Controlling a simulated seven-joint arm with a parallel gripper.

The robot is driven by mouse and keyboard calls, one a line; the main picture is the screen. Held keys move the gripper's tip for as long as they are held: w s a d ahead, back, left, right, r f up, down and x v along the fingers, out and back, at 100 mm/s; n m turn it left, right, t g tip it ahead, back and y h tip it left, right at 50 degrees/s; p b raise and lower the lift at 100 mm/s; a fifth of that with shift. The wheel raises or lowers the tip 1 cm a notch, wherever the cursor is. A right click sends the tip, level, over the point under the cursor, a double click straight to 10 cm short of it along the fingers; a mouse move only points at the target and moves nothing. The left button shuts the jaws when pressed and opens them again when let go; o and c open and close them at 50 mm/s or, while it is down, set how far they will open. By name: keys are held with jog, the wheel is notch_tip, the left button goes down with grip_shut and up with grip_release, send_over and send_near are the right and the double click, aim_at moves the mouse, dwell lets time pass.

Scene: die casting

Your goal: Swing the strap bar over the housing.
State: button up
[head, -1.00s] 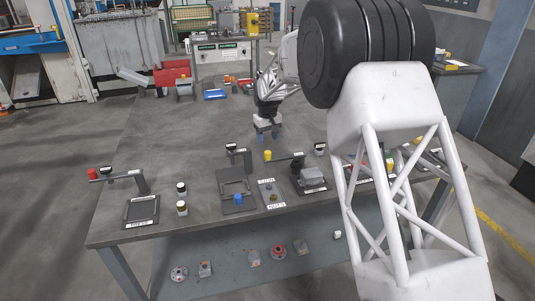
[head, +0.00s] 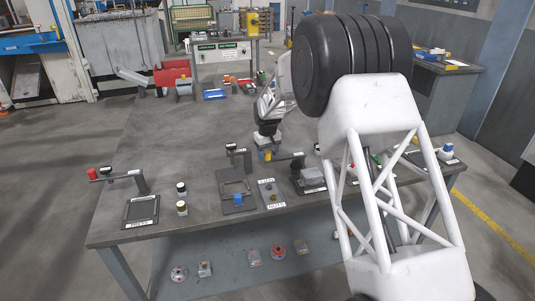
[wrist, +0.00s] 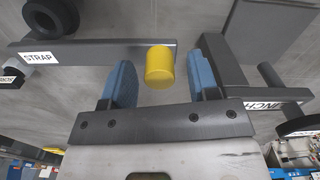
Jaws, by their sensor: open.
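The strap bar (head: 288,157) is a dark flat arm with a yellow knob (head: 267,155) on its left end. The grey housing (head: 312,175) sits on a black base just in front of the bar's right part. My gripper (head: 266,152) is low over the knob in the head view, its fingertips partly hard to see. In the wrist view the bar, labelled STRAP (wrist: 90,52), runs in from the left. Its yellow knob (wrist: 159,64) stands between my two open blue fingers (wrist: 161,80), with gaps on both sides. The housing is not clear in the wrist view.
A bracket with a PUNCH label (wrist: 270,104) stands close beside my right finger in the wrist view. A black frame fixture with a blue piece (head: 238,200) and a labelled plate (head: 271,192) lie nearby.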

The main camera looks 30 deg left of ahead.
jog(key=shift+f, duration=0.15)
grip_shut()
dwell(0.4)
